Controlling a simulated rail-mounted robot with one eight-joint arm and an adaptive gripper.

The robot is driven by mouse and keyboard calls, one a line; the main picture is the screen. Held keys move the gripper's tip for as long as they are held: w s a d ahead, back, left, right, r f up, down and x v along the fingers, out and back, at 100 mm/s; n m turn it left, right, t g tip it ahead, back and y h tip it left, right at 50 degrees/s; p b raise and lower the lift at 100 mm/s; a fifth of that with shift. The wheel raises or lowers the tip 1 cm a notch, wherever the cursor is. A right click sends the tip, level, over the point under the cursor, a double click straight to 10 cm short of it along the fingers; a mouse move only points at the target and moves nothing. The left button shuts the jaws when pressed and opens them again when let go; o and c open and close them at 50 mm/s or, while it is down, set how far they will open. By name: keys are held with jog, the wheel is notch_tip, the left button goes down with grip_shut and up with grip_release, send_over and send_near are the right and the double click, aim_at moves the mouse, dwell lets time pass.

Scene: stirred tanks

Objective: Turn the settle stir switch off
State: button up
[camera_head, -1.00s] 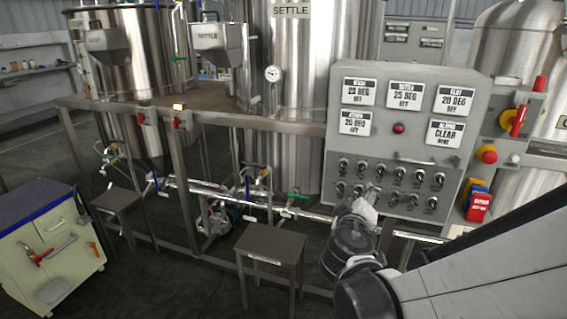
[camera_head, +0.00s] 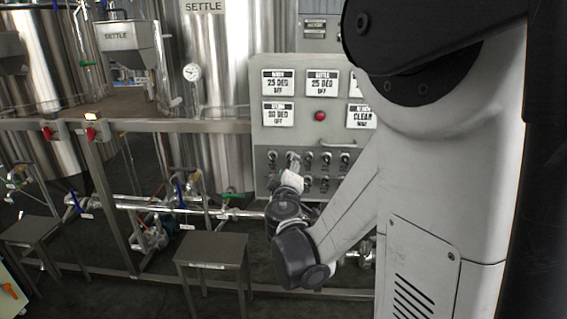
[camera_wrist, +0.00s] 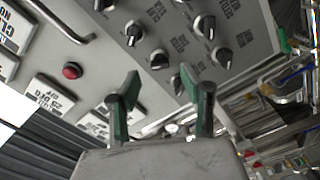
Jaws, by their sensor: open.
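The grey control panel (camera_head: 262,140) stands in front of the tanks with rows of dark knob switches, such as one at the upper left (camera_head: 272,157). The switch labels are too small or blurred to tell which is settle stir. My gripper (camera_head: 293,166) is at the left part of the switch rows and hides some of them. In the wrist view, its two green-padded fingers (camera_wrist: 163,92) are apart, with nothing visibly held. A knob switch (camera_wrist: 159,59) shows beyond the gap between the fingertips; contact cannot be told. More knobs (camera_wrist: 133,33) lie past it.
A red lamp (camera_head: 320,116) and white display cards (camera_head: 278,82) sit above the switches. A handle bar (camera_wrist: 62,20) sticks out of the panel. A stool (camera_head: 211,255), frame rails and pipes stand below and left. My arm hides the panel's right side.

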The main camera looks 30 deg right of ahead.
jog(key=shift+x, duration=2.2)
grip_shut()
